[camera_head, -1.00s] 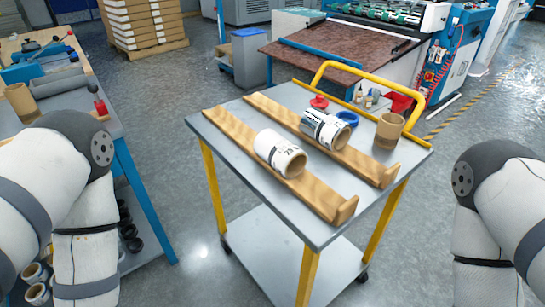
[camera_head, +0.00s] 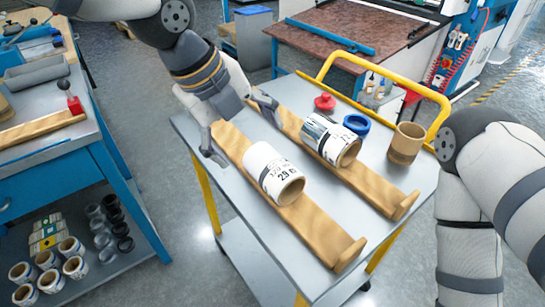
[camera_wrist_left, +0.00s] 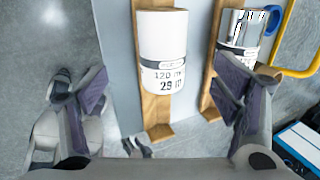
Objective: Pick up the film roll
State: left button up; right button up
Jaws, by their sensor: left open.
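A white film roll (camera_head: 268,170) with a printed label and a brown core lies on its side on the near wooden rail of the cart. A second roll (camera_head: 328,140), with a shiny label, lies on the far rail. My left gripper (camera_head: 238,131) is open and empty, behind the white roll over the cart's far-left end. In the left wrist view the white roll (camera_wrist_left: 162,50) shows upside of centre, between the spread fingers (camera_wrist_left: 162,92) in the picture, with no visible contact. The shiny roll (camera_wrist_left: 241,35) is near the right finger. My right gripper is out of view.
A bare brown core (camera_head: 406,143), a blue ring (camera_head: 356,124) and a red piece (camera_head: 324,103) stand on the cart top (camera_head: 290,240). A yellow handle (camera_head: 400,82) rises at its back. A blue workbench (camera_head: 75,170) is at left.

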aim_at(267, 162)
pick_arm(q)
jog(key=x, duration=0.9)
jog(key=shift+s+d+f+b, duration=0.25)
jog(key=shift+d+b, duration=0.1)
jog(key=shift+d, duration=0.1)
jog(key=shift+w+d+f, duration=0.1)
jog(key=shift+w+f, duration=0.05)
jog(key=c, duration=1.3)
